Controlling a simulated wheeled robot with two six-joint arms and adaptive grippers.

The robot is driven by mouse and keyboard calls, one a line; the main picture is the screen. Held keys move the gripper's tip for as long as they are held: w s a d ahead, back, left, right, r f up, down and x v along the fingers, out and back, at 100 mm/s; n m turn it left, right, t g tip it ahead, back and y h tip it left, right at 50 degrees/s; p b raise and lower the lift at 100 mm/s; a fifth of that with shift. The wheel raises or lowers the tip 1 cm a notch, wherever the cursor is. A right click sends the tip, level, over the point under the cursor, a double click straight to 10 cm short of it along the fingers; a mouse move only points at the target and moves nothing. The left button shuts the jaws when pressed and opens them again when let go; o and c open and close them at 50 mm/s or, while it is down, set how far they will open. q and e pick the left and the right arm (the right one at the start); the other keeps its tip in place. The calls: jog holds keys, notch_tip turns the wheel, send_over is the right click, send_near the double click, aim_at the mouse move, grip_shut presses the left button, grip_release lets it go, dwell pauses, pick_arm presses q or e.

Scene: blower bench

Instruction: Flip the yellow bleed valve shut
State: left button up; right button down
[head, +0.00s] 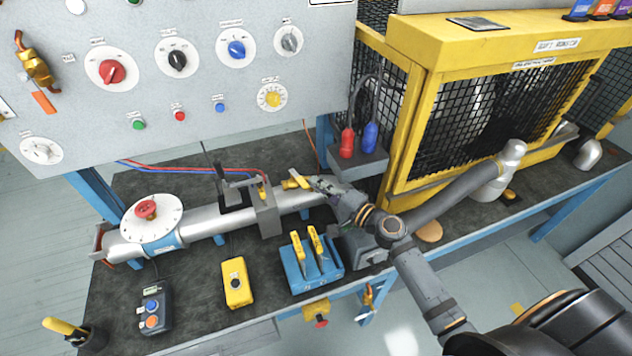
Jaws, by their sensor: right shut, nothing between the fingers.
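The yellow bleed valve lever (291,184) appears to be the small yellow piece on top of the silver pipe (205,225), just right of a grey bracket. My right gripper (318,184) is shut with nothing between its fingers. Its tips are right beside the lever, at its right end; I cannot tell whether they touch it. The gripper partly hides the pipe's right end and the valve's body, so the lever's exact angle is unclear. My left gripper is not in view.
A blue box (305,272) with two yellow levers stands in front of the pipe. A yellow button box (237,283) and a dark pendant (153,308) lie to its left. Red and blue connectors (358,141) stand behind the gripper. A yellow mesh guard (480,100) fills the right.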

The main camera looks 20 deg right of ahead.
jog(key=shift+s+a+m+t+h+p, duration=0.4)
jog(key=shift+a+m+h, duration=0.4)
jog(key=shift+h, duration=0.2)
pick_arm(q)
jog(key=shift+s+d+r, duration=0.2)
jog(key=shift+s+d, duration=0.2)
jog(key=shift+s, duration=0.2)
pick_arm(e)
jog(key=shift+s+a, duration=0.1)
jog(key=shift+a, duration=0.05)
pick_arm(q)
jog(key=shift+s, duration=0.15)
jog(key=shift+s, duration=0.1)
